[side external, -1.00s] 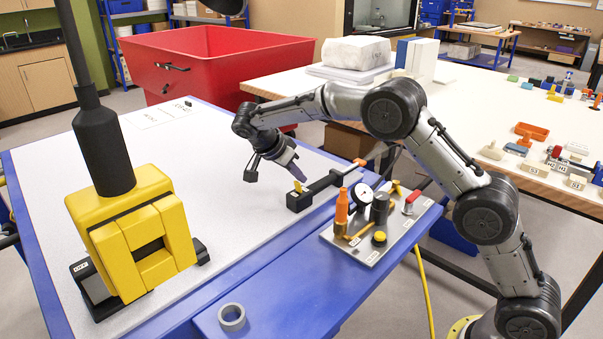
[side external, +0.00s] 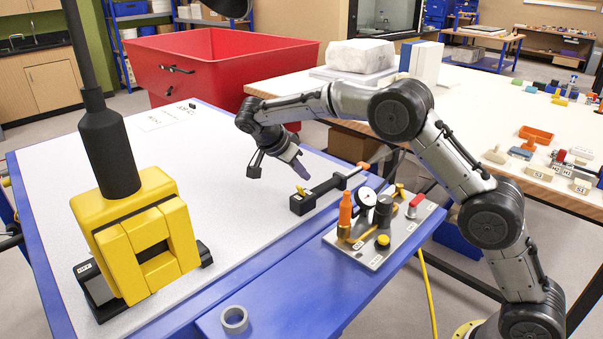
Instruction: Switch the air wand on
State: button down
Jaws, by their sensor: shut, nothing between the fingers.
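What looks like the air wand is a black bar (side external: 325,187) lying on the white-topped bench, with an orange part at its far right end. Its near end is a black block (side external: 301,204) with a small yellow lever (side external: 302,191) standing tilted on top. My gripper (side external: 304,177) points down just above the lever, its fingers shut and empty. A small gap seems to show between fingertips and lever. Which lever position means on cannot be read.
A grey panel (side external: 372,259) with an orange bottle, a gauge, a dark cylinder and knobs stands close to the right. A yellow block with a black column (side external: 112,150) stands at the left. A grey ring (side external: 233,319) lies in front. The bench's middle is clear.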

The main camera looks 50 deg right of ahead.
jog(key=a+v, duration=0.1)
jog(key=v, duration=0.9)
jog(key=shift+f, duration=0.45)
